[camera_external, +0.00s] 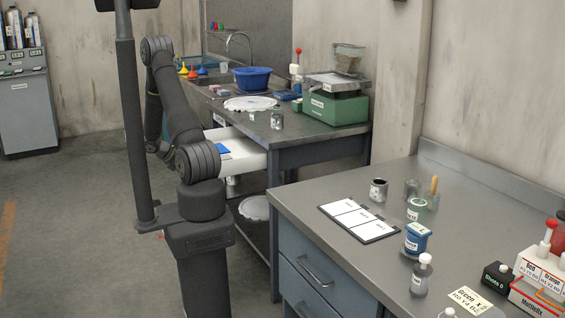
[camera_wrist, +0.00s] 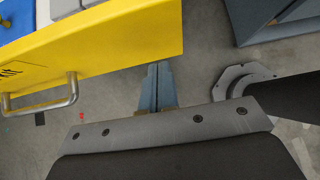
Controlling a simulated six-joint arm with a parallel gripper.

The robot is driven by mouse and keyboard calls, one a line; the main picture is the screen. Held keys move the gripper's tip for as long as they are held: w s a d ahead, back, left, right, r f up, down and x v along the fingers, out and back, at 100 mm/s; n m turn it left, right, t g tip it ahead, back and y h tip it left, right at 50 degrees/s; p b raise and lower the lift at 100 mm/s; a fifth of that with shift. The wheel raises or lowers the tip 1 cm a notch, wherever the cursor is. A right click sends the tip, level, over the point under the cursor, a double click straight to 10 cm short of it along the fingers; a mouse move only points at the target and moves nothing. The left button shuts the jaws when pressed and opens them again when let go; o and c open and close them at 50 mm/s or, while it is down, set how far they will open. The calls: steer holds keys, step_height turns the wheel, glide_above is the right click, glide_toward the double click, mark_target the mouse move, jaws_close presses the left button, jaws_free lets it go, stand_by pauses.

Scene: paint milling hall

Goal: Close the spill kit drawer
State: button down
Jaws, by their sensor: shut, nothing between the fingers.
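The spill kit drawer stands open under the sink bench in the external view, with its white side (camera_external: 255,157) showing right of my arm. Its yellow front (camera_wrist: 120,42) fills the upper left of the wrist view, with a metal bar handle (camera_wrist: 42,104) at the left. A blue item (camera_external: 222,150) and pale items (camera_wrist: 68,7) lie inside. My gripper (camera_wrist: 158,68) is shut and empty. Its fingertips are at the lower edge of the yellow front, right of the handle; I cannot tell whether they touch. My arm hides the gripper and the drawer front in the external view.
The sink bench (camera_external: 317,139) holds a blue basin (camera_external: 252,79) and a green scale (camera_external: 331,110). A nearer bench (camera_external: 330,190) at the right carries a clipboard (camera_external: 358,220) and several containers. The floor (camera_external: 75,200) at the left is clear.

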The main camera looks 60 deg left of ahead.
mark_target(256, 156)
steer(key=shift+w, duration=0.9)
steer(key=shift+w, duration=0.1)
steer(key=w, duration=2.8)
steer(key=shift+w, duration=0.1)
steer(key=shift+w+r, duration=0.1)
steer(key=shift+w, duration=0.25)
steer(key=shift+w, duration=0.1)
steer(key=shift+s, duration=0.4)
steer(key=s, duration=0.3)
steer(key=s+r, duration=0.1)
steer(key=shift+s+a, duration=0.1)
steer(key=shift+s, duration=0.3)
steer(key=v, duration=0.8)
steer(key=shift+s, duration=0.3)
